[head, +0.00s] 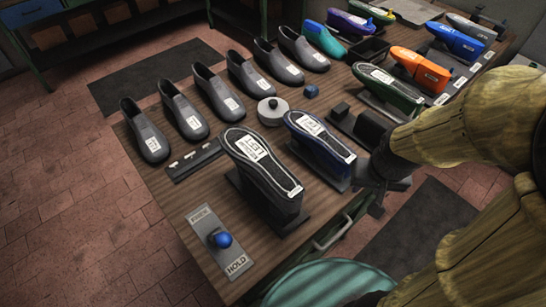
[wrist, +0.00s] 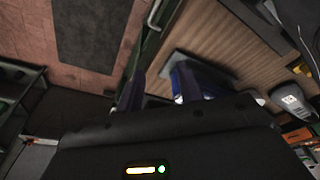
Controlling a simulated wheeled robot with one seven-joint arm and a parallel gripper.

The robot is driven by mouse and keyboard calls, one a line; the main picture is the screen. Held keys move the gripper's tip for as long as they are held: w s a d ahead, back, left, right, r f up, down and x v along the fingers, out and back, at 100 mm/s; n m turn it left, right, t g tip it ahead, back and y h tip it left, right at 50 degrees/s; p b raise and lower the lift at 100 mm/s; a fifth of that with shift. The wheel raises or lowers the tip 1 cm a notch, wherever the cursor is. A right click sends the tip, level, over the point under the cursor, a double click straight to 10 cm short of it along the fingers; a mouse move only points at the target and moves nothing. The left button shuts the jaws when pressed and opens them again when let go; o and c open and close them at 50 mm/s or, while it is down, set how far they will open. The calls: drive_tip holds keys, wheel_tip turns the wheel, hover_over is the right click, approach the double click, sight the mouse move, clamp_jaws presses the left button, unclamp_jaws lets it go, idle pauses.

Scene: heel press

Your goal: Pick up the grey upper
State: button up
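Several grey uppers with white labels stand in a slanting row along the far left side of the bench. The nearest grey upper (head: 148,132) is at the bench's left corner, and the farthest grey upper (head: 303,50) is near the top middle. They look alike, so I cannot tell which one is meant. My gripper (head: 388,187) is over the bench's near right edge, beside the blue-rimmed last, well away from the row. In the wrist view my gripper (wrist: 160,88) has its two fingers apart, with nothing seen between them. A grey labelled shape (wrist: 291,100) shows at the right there.
A dark last (head: 263,175) and a blue-rimmed last (head: 320,148) stand between my gripper and the row. A round grey piece (head: 272,111), a green last (head: 388,90) and an orange last (head: 420,70) are farther back. A blue-knobbed panel (head: 221,240) lies near the front.

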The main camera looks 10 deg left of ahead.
drive_tip(key=shift+a, duration=0.1)
drive_tip(key=shift+o, duration=1.3)
drive_tip(key=shift+s+a, duration=0.1)
drive_tip(key=shift+s, duration=0.15)
drive_tip(key=o, duration=0.3)
drive_tip(key=shift+a+r, duration=0.15)
drive_tip(key=shift+r, duration=0.15)
drive_tip(key=o, duration=0.4)
drive_tip(key=shift+n, duration=0.9)
drive_tip(key=w+a+r+p, duration=0.2)
drive_tip(key=r, duration=0.1)
drive_tip(key=shift+a+p, duration=0.35)
drive_tip(key=shift+a, duration=0.05)
drive_tip(key=a+r+n+g+p, duration=0.1)
drive_tip(key=a+r+n+p, duration=0.1)
drive_tip(key=a+r, duration=0.2)
drive_tip(key=a+r+n+p, duration=0.3)
drive_tip(key=a+r, duration=0.1)
drive_tip(key=a, duration=0.5)
drive_tip(key=a+r+n+g+p, duration=0.1)
drive_tip(key=a+r+n+p, duration=0.1)
drive_tip(key=a, duration=0.4)
drive_tip(key=shift+w+a+r+n+g+p, duration=0.1)
drive_tip(key=shift+a+r+n+g+p, duration=0.15)
drive_tip(key=shift+r, duration=0.4)
drive_tip(key=shift+w+a+r+n+g+p, duration=0.1)
drive_tip(key=shift+r+n, duration=0.25)
drive_tip(key=shift+r, duration=0.25)
